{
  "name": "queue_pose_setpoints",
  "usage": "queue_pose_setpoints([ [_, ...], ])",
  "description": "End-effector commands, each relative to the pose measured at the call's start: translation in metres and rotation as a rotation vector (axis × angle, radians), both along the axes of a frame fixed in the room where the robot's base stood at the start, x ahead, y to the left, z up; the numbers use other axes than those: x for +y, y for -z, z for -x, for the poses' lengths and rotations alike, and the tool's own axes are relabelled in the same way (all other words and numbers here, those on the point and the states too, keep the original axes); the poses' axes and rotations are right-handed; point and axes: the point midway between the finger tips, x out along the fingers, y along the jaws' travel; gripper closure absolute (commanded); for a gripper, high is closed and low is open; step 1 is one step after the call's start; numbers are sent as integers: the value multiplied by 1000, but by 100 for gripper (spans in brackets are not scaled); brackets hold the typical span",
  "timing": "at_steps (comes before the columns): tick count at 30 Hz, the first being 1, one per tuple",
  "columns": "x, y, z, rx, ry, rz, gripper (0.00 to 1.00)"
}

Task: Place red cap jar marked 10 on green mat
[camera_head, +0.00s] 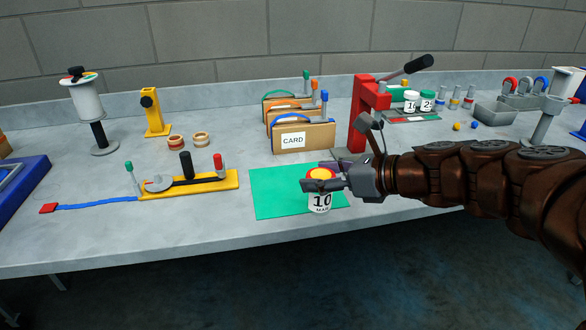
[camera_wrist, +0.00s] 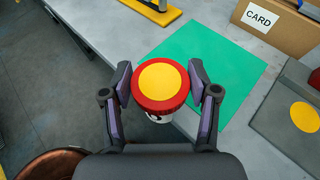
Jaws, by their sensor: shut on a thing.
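The jar (camera_head: 320,203) has a red cap with a yellow disc on top and a white body marked 10. It is upright at the front edge of the green mat (camera_head: 280,190). My gripper (camera_head: 322,184) is shut on it, with one finger on each side of the red cap. In the wrist view the red cap (camera_wrist: 160,84) sits between the two fingers and hides most of the white body. The green mat (camera_wrist: 225,62) shows beyond it. I cannot tell whether the jar's base touches anything.
A yellow fixture with levers (camera_head: 205,184) stands left of the mat. Card boxes (camera_head: 305,138) stand behind it, and a red press (camera_head: 362,115) stands behind right. Green-capped jars (camera_head: 427,101) are farther back. The table's front edge is close to the mat.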

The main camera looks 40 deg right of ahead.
Motion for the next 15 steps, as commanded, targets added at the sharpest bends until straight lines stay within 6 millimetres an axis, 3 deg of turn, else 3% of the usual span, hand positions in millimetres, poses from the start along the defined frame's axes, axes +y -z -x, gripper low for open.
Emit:
queue_pose_setpoints([
  [15, -18, 5, -64, 2, -6, -2, 81],
])
